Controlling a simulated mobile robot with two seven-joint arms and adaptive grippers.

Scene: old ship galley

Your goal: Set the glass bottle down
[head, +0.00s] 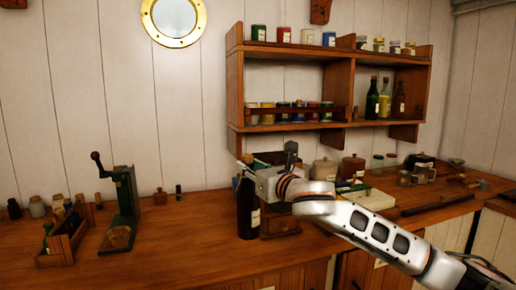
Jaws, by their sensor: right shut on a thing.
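My right arm comes in from the lower right, and its gripper (249,176) is over the counter near the middle of the view. It is shut on a dark glass bottle (246,212) with a pale label on its right side. The bottle is upright; the gripper covers its upper part. Its base is at or close to the wooden counter top (180,242), and I cannot tell whether it touches. My left gripper is not in view.
A small wooden drawer box (281,222) is right beside the bottle. A green hand-cranked device (127,205) and a wooden caddy of bottles (66,238) stand to the left. A wall shelf (290,53) hangs above.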

